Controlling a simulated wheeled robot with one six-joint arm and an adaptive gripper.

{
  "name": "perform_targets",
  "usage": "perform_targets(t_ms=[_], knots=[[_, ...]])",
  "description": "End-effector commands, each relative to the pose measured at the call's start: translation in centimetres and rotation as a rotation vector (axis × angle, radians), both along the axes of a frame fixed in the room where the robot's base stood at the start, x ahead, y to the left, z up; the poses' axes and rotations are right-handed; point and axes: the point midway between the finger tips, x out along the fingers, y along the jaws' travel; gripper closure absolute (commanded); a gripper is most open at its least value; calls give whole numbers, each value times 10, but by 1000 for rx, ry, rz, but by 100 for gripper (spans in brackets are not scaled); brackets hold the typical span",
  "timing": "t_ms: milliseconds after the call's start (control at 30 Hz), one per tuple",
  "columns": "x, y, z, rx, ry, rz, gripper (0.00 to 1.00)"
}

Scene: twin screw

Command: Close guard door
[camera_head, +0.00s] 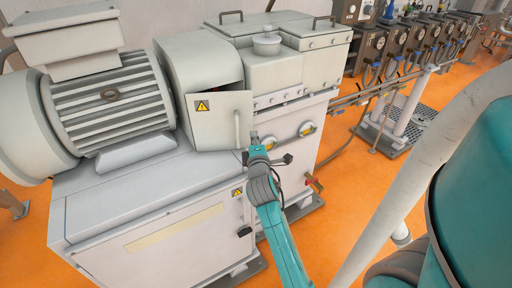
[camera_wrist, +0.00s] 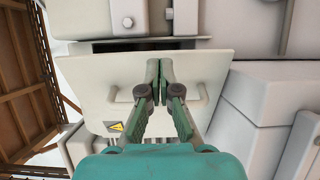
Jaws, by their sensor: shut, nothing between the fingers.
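The guard door (camera_head: 215,120) is a pale panel with a yellow warning label on the front of the cream housing. A dark gap shows along its top, so it stands partly open. A white bar handle (camera_head: 237,128) is near its right edge. My gripper (camera_head: 252,138) is shut and empty at the door's right edge, close to the handle.
A finned motor (camera_head: 115,100) stands left of the guard housing (camera_head: 197,62). The gearbox (camera_head: 270,75) is just right of the door. The white machine base (camera_head: 150,225) lies below. Orange floor is open between the machine and the pipe.

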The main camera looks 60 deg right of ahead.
Motion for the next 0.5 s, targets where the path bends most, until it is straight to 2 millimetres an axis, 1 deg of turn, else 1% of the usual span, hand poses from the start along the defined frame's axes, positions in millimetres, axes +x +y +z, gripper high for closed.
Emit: perform_targets(t_ms=[33, 200, 500], knots=[[4, -7, 1, 0, -1, -2, 100], [12, -19, 0, 0, 0, 0, 100], [15, -22, 0, 0, 0, 0, 100]])
